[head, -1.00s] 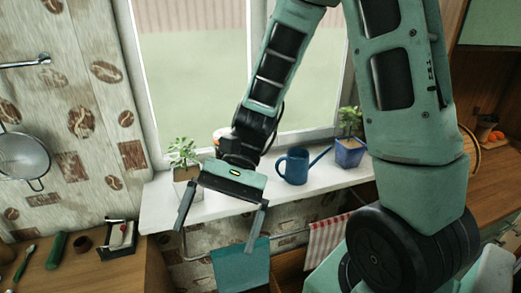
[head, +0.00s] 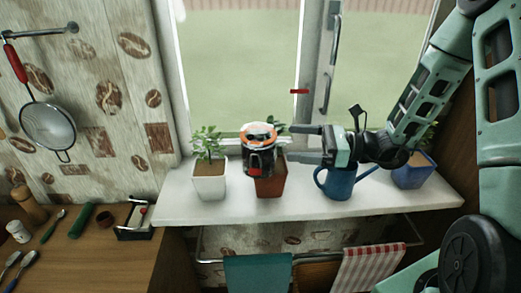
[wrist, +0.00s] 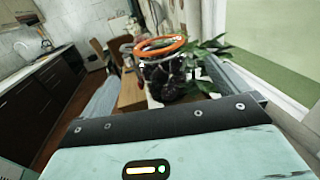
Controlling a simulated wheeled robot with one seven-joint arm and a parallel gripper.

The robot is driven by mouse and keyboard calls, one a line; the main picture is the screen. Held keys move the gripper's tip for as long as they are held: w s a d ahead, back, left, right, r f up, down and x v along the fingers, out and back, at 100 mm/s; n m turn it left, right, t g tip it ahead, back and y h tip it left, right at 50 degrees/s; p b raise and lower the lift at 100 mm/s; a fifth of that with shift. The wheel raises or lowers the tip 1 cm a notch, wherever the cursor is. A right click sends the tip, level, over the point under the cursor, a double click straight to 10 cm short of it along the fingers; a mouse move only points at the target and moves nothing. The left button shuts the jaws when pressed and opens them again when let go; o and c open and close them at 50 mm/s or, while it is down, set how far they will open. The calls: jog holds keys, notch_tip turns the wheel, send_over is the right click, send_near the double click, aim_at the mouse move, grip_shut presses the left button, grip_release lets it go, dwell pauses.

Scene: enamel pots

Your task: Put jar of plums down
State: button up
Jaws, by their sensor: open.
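The jar of plums (head: 264,140) is clear glass with dark fruit and an orange ring at its lid. In the head view it overlaps the front of a brown pot, its bottom showing above the pot's base. I cannot tell what bears it. My gripper (head: 291,144) is open, to the right of the jar, fingers pointing left at it. In the wrist view the jar (wrist: 163,78) shows upright between the spread fingers, with dark plums inside; I see no clear finger contact. The white windowsill (head: 300,208) runs below.
On the sill stand a white potted plant (head: 209,180), the brown pot (head: 271,187), a blue watering can (head: 338,184) under my arm and a blue pot (head: 413,172) at right. The window is close behind. Towels (head: 370,267) hang below. Bare sill shows along the front.

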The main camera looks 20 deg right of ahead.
aim_at(258, 140)
jog(key=p+x, duration=0.3)
jog(key=x, duration=0.7)
jog(key=shift+s+f, duration=0.1)
jog(key=shift+f, duration=0.05)
jog(key=c, duration=1.7)
jog(key=shift+c, duration=1.1)
